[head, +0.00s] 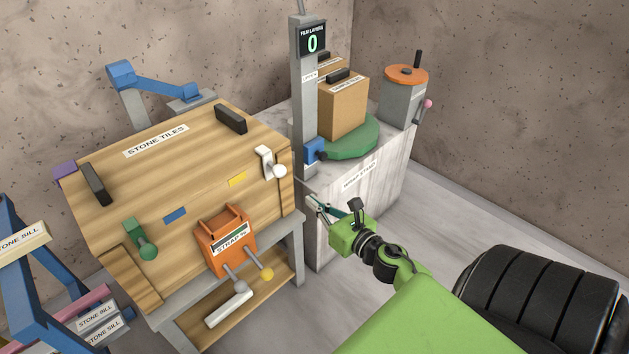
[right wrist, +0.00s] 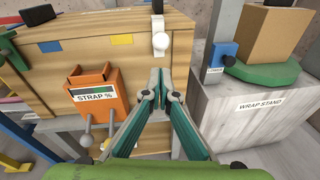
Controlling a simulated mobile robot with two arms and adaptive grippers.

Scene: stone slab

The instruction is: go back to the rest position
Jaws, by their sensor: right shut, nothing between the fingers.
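My right gripper (head: 322,207) is in the head view at centre, in front of the gap between the wooden crate and the wrap stand. In the right wrist view its two green fingers (right wrist: 159,88) come together at the tips with nothing between them. The wooden crate labelled STONE TILES (head: 190,150) stands to its left, with a white latch with a round knob (head: 270,163) on its near right corner. The gripper appears apart from the crate. My left gripper is not in view.
The grey wrap stand (head: 350,195) carries a green turntable (head: 345,138) with a brown box (head: 343,105). An orange strap device (head: 225,240) hangs on the crate's front. A blue rack (head: 30,255) with stone sills stands at left. Bare floor (head: 450,205) lies right of the stand.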

